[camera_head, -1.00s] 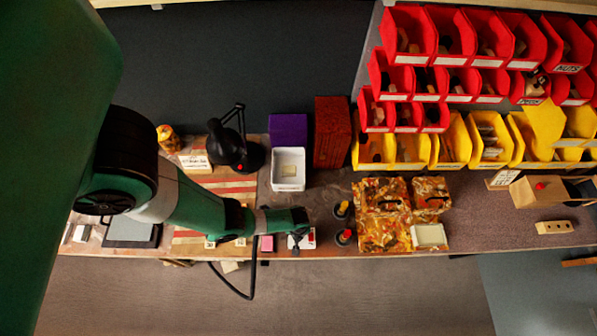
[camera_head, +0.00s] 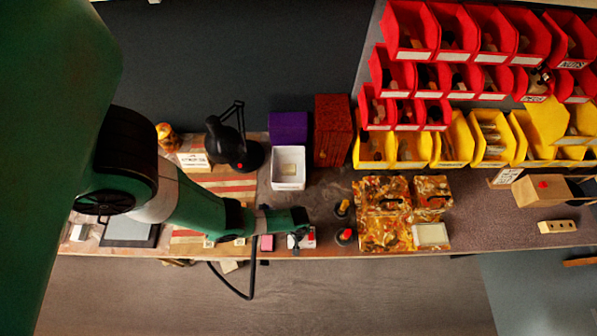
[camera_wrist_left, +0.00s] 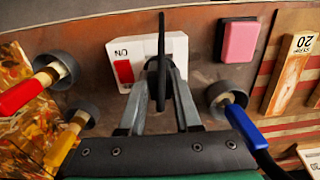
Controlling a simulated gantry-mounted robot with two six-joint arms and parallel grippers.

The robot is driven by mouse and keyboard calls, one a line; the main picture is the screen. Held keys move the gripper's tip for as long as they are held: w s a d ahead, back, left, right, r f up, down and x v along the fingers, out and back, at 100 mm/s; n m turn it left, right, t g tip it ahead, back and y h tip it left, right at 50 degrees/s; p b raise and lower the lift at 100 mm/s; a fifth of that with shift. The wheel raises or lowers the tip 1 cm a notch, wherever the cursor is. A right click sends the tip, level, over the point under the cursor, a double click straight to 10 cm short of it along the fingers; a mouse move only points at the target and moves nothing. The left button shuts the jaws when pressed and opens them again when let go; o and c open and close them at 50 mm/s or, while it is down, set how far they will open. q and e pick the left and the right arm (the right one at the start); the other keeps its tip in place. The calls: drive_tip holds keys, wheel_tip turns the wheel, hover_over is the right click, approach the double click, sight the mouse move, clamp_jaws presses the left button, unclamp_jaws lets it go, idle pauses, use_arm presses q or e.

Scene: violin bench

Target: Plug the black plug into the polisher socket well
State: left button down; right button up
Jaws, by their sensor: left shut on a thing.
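My left gripper (camera_wrist_left: 160,82) points down over a white box (camera_wrist_left: 185,48) with a red switch (camera_wrist_left: 123,71) and a label beside it. Its fingers are shut on a thin black piece (camera_wrist_left: 162,35), seemingly the black plug, seen edge-on in front of the box. Whether it touches the box or sits in a socket, I cannot tell. In the head view the left gripper (camera_head: 299,237) is at the bench's front edge, partly covering the white box (camera_head: 309,243). A black cable (camera_head: 252,285) hangs below the edge. My right gripper is not in view.
Round dark cups with red (camera_wrist_left: 22,94), yellow (camera_wrist_left: 60,148) and blue (camera_wrist_left: 246,126) handles flank the fingers. A pink block (camera_wrist_left: 239,41) lies beside the white box. Patterned boxes (camera_head: 380,235) stand to the right, a white bin (camera_head: 288,181) behind.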

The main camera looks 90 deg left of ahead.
use_arm(q)
drive_tip(key=shift+f+b, duration=0.5)
drive_tip(key=shift+f, duration=0.1)
drive_tip(key=c, duration=0.5)
unclamp_jaws()
